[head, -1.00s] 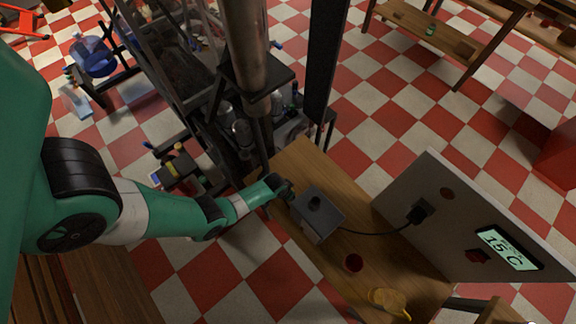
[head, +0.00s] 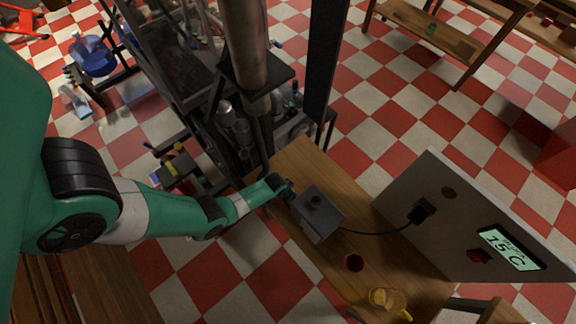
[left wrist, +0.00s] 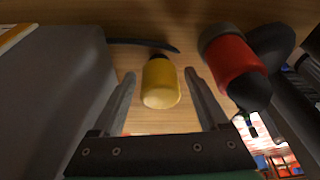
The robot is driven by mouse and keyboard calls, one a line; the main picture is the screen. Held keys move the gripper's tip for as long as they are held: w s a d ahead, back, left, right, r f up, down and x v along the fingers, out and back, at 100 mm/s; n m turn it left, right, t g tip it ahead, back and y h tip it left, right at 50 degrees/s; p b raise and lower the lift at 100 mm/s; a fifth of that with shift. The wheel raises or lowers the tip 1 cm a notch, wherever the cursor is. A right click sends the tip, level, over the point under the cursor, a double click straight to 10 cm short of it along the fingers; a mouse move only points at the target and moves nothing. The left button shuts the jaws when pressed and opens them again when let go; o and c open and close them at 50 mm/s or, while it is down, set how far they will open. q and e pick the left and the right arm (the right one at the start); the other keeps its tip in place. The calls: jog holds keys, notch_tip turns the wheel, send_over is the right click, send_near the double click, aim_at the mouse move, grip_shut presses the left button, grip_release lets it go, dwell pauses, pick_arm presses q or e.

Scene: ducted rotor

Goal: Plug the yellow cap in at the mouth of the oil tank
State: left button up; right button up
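A yellow cap (left wrist: 161,84) shows in the left wrist view, lying between the two fingers of my left gripper (left wrist: 160,85). The fingers are spread, with a gap on each side of the cap. In the head view, my left gripper (head: 285,189) is low over the wooden table, at the left side of a grey box (head: 322,222). The gripper hides the cap there. My right gripper is not in view.
A cable runs from the box to a grey panel (head: 405,180) with a "15 C" display. A red and black object (left wrist: 230,60) stands close right of my gripper.

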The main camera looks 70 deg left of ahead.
pick_arm(q)
jog(key=c, duration=1.1)
notch_tip(320, 180, up, 5)
jog(key=p, duration=0.5)
jog(key=shift+r, duration=0.1)
jog(key=shift+c, duration=0.2)
